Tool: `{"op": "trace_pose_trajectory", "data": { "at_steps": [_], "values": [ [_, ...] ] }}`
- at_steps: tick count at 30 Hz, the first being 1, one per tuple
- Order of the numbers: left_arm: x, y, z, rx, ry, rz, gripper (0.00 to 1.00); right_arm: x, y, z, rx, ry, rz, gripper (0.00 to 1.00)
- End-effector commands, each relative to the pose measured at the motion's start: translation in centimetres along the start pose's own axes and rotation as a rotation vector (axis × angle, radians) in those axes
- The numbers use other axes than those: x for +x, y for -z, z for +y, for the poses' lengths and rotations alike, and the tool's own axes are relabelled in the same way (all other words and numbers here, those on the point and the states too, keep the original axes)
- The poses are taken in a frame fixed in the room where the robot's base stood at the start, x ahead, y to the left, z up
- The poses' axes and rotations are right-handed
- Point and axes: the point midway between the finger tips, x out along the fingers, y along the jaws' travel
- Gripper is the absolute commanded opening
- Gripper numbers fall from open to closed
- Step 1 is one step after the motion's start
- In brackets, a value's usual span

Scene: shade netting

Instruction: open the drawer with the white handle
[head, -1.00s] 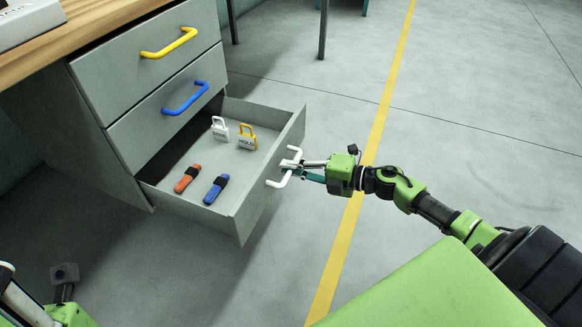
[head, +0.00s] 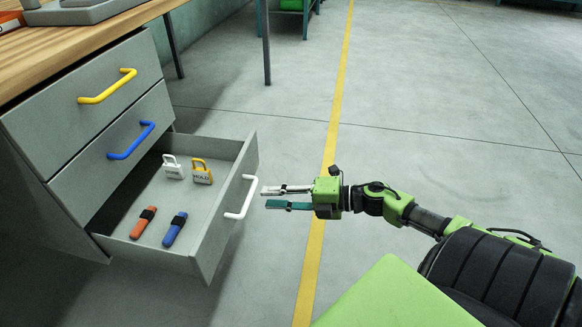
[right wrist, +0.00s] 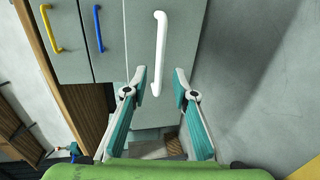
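The bottom drawer (head: 216,240) with the white handle (head: 241,197) stands pulled out from the cabinet in the head view. Inside it lie a white padlock (head: 173,167), a yellow padlock (head: 202,172), an orange tool (head: 143,222) and a blue tool (head: 175,229). My right gripper (head: 264,198) is open and empty, a little to the right of the handle and apart from it. In the right wrist view the white handle (right wrist: 159,52) is beyond the two spread fingers (right wrist: 158,84). My left gripper is not in view.
Above are a shut drawer with a blue handle (head: 131,141) and one with a yellow handle (head: 107,86). A wooden worktop (head: 60,44) covers the cabinet. The floor to the right, with a yellow line (head: 325,180), is clear.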

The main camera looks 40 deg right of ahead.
Motion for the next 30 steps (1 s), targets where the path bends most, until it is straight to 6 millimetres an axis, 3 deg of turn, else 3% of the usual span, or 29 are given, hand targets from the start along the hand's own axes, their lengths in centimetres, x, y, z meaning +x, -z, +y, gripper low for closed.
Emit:
{"op": "trace_pose_trajectory", "data": {
  "at_steps": [6, 12, 30],
  "values": [
    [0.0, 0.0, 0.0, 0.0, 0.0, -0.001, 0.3, -3.2, 0.1, -0.1, 0.002, 0.002, 0.001, 0.26],
    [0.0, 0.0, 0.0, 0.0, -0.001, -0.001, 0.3, -4.6, 0.1, -0.1, 0.0, 0.0, 0.002, 0.26],
    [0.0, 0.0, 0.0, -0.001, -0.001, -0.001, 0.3, -4.8, 0.0, 0.0, 0.0, -0.001, 0.001, 0.26]
  ]
}}
